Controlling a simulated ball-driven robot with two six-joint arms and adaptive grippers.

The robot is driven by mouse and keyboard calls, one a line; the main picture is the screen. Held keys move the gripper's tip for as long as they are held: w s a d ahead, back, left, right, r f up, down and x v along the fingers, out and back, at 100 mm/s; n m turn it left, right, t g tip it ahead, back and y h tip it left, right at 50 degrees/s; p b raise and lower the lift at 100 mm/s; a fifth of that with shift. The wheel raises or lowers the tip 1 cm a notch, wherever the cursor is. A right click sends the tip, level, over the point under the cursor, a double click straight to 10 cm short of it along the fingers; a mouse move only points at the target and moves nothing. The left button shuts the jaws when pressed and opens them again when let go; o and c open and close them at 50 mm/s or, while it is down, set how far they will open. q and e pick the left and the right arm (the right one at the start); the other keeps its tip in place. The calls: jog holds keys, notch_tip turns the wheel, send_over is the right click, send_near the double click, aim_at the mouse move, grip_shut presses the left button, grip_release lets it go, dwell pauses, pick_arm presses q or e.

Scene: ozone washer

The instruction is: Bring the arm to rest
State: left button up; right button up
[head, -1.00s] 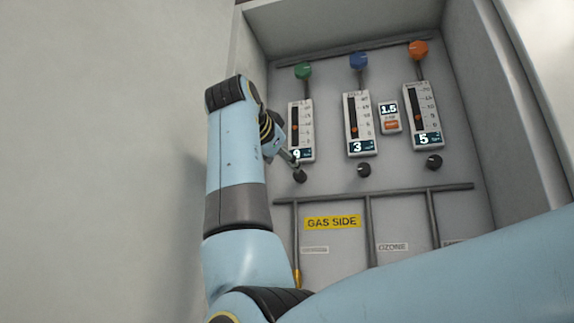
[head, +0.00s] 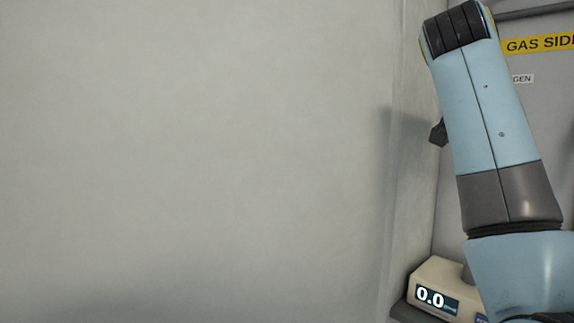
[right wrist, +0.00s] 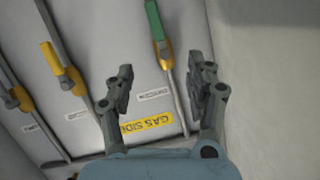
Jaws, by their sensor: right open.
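My right arm (head: 490,110) stands along the right side of the head view, in front of the grey gas panel. Only a dark part of my right gripper (head: 438,132) shows there, beside the arm; the rest is hidden behind it. In the right wrist view, my right gripper (right wrist: 165,85) is open, with its two fingers apart and nothing between them. The panel with the yellow GAS SIDE label (right wrist: 147,123) lies beyond the fingers. My left gripper is not in view.
A green-handled valve (right wrist: 154,22) and a yellow-handled valve (right wrist: 52,58) sit on pipes beyond the fingers. In the head view, a cream meter (head: 425,275) reading 0.0 stands low beside my arm. The plain pale wall (head: 200,150) fills the left.

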jog(key=s+f+n+g+y, duration=0.1)
jog(key=s+f+n+y, duration=0.15)
jog(key=s+f, duration=0.75)
jog(key=s+f+n+g+y, duration=0.2)
jog(key=s+f+n, duration=0.15)
jog(key=f, duration=1.25)
jog(key=s+a+f+n+g+y, duration=0.25)
jog(key=s+f, duration=0.45)
jog(key=s, duration=0.6)
jog(key=s+a+f+n+g+y, duration=0.2)
jog(key=s+a+f+n, duration=0.3)
jog(key=s, duration=0.8)
jog(key=s+d+f+m+b, duration=0.1)
jog(key=d+f, duration=0.1)
jog(key=f, duration=1.3)
jog(key=d+f+b, duration=0.2)
jog(key=f, duration=1.4)
jog(key=s+f+g+b, duration=0.2)
jog(key=s+f, duration=1.5)
jog(key=s, duration=0.1)
jog(key=shift+s+d+f, duration=0.2)
jog(key=shift+d+f, duration=0.05)
